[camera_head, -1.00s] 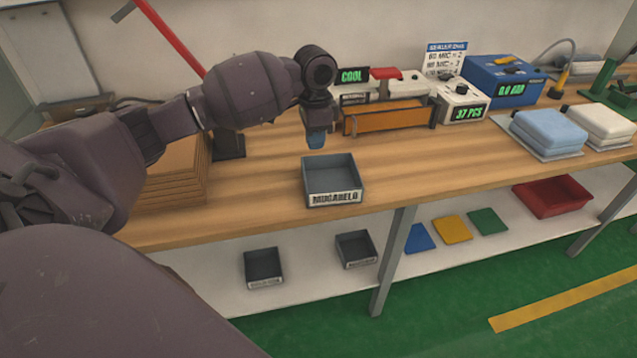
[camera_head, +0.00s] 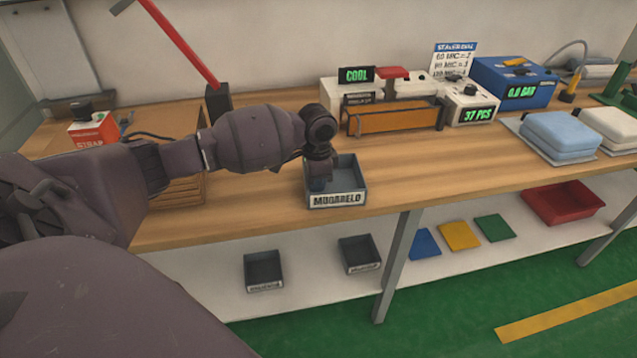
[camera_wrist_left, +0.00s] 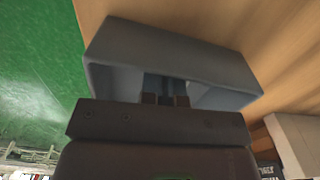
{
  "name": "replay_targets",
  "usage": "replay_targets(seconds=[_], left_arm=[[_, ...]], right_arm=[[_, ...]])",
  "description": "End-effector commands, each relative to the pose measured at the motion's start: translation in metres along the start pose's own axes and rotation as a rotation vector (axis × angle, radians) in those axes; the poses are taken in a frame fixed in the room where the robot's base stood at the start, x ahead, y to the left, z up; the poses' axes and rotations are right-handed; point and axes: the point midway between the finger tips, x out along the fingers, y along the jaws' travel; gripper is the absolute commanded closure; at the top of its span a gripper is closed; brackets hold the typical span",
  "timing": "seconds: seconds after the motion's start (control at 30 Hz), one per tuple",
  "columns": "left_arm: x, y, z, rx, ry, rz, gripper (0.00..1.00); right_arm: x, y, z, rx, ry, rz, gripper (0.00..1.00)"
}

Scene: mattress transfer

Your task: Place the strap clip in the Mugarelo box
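The Mugarelo box (camera_head: 336,199) is a small grey open-topped bin with a white label, standing near the front edge of the workbench. My left gripper (camera_head: 320,184) reaches down into its left part from above. In the left wrist view the box (camera_wrist_left: 215,65) surrounds the left fingertips (camera_wrist_left: 166,99), which are close together. A dim blue-grey piece (camera_wrist_left: 166,84) shows at the fingertips and appears to be the strap clip; its lower end is hard to make out against the box. My right gripper is not in view.
A sealer with an orange front (camera_head: 395,119) stands behind the box. A red-and-white strap box (camera_head: 93,130) is at the left. Two grey bins (camera_head: 263,270) sit on the lower shelf.

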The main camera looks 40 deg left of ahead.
Motion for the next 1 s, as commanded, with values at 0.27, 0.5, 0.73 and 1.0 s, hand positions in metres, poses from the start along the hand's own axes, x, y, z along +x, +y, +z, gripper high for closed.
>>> replay_targets(seconds=[0.27,0.5,0.73,1.0], left_arm=[[-0.001,0.0,0.0,0.0,0.002,-0.002,1.0],[0.002,0.0,-0.001,0.001,0.003,-0.001,0.77],[0.002,0.0,-0.001,0.0,0.002,-0.001,0.71],[-0.016,-0.001,-0.001,0.001,0.006,-0.005,0.71]], right_arm=[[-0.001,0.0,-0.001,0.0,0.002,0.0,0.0],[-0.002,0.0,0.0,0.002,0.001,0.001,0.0],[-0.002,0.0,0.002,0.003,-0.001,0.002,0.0],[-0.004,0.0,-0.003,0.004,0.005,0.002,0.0]])
